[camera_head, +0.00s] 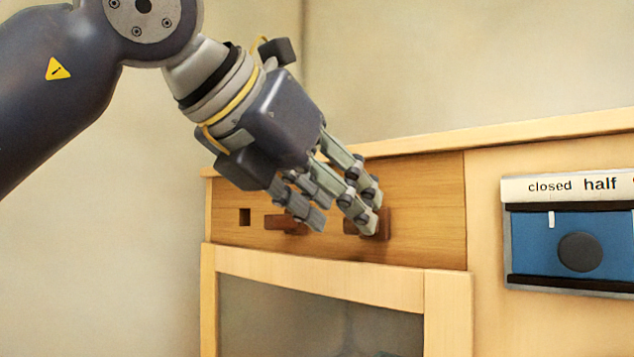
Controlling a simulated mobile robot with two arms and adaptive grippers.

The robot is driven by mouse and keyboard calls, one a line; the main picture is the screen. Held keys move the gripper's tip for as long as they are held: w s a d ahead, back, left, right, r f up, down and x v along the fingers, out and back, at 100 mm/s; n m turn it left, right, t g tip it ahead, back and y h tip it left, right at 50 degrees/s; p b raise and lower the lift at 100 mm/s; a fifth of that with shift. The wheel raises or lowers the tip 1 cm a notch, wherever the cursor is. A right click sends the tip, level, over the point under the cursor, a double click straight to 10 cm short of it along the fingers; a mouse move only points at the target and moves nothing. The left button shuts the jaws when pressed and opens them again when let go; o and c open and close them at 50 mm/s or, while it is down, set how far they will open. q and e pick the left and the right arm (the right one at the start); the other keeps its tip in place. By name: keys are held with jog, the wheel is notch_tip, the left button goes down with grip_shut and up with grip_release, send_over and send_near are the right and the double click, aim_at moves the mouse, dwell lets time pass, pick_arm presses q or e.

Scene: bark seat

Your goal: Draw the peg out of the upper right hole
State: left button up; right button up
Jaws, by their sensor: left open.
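Two brown pegs stick out of the wooden panel (436,215). The right peg (384,226) is partly covered by my fingers, and its hole is hidden. The left peg (283,224) lies partly behind the other finger. My right gripper is out of view.
Below the panel is a wooden-framed door (320,281) with a dark glass pane. At right a blue slider plate (535,232) with a dark round knob sits under a label (570,186) reading "closed half". A wooden top edge (520,133) runs above the panel.

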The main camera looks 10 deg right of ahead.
aim_at(378, 223)
pick_arm(q)
jog(key=x, duration=0.3)
jog(key=shift+d, duration=0.15)
jog(key=shift+w+d+f, duration=0.1)
jog(key=shift+w+f, duration=0.1)
jog(key=shift+w+d+f, duration=0.35)
jog(key=shift+d, duration=0.1)
jog(key=shift+w+d+f, duration=0.1)
jog(key=shift+w+d, duration=0.05)
jog(key=shift+d, duration=0.05)
jog(key=shift+w+d, duration=0.1)
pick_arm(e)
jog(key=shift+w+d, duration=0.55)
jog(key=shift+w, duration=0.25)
